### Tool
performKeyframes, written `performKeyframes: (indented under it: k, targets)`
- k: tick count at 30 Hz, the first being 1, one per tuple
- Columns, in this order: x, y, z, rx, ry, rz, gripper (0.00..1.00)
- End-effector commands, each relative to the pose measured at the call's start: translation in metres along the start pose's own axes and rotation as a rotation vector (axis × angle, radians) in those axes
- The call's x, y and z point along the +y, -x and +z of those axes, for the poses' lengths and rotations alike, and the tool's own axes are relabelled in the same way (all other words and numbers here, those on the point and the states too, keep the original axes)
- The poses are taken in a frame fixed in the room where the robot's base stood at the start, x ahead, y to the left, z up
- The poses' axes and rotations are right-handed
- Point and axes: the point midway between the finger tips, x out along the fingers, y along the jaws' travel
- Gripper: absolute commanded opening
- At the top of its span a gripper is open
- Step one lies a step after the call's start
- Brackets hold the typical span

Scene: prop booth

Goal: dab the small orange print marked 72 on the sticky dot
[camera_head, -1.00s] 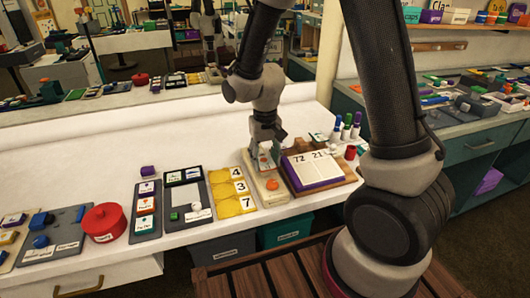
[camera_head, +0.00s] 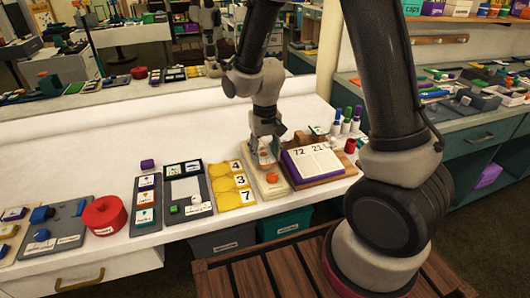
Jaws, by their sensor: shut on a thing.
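My gripper (camera_head: 265,150) points down over the far part of a narrow cream board (camera_head: 270,193). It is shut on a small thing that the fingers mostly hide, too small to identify. An orange piece (camera_head: 271,178) lies on the near part of the board, just in front of the gripper and apart from it. To the right, a purple-edged open book (camera_head: 314,162) on a wooden base shows 72 (camera_head: 300,151) and 21 on its white pages. I cannot make out the sticky dot or a small 72 on any orange print.
Yellow tiles (camera_head: 233,192) marked 4, 3 and 7 lie left of the board. A grey frame (camera_head: 187,190), a red pot (camera_head: 104,214) and small trays stand further left. Upright markers (camera_head: 346,122) stand behind the book.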

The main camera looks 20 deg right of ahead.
Motion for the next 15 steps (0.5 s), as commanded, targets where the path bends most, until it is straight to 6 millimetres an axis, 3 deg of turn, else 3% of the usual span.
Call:
performKeyframes:
  k: [15]
  targets:
    - [0.0000, -0.0065, 0.0001, -0.001, 0.000, 0.000, 0.37]
